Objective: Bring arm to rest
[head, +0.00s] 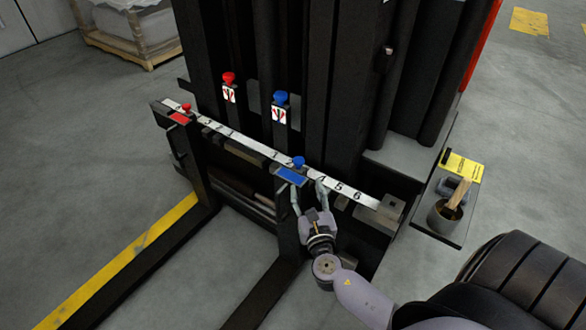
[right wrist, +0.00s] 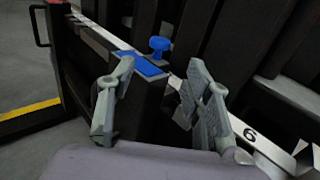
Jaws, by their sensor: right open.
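My right gripper (head: 310,196) is open at the black fork carriage, beside the blue plate (head: 291,176) with the blue knob (head: 298,162) on the numbered rail (head: 258,148). In the right wrist view the fingers of my right gripper (right wrist: 160,100) are spread, one on each side of the black upright (right wrist: 140,108) below the blue plate (right wrist: 138,64) and blue knob (right wrist: 159,45). Nothing is held between them. I cannot tell whether the fingers touch the upright. My left gripper is not in view.
A red knob with a red plate (head: 180,118) sits at the rail's left end. Red (head: 229,79) and blue (head: 280,98) knobs stand on the mast behind. A small shelf with a cup (head: 444,216) is at the right.

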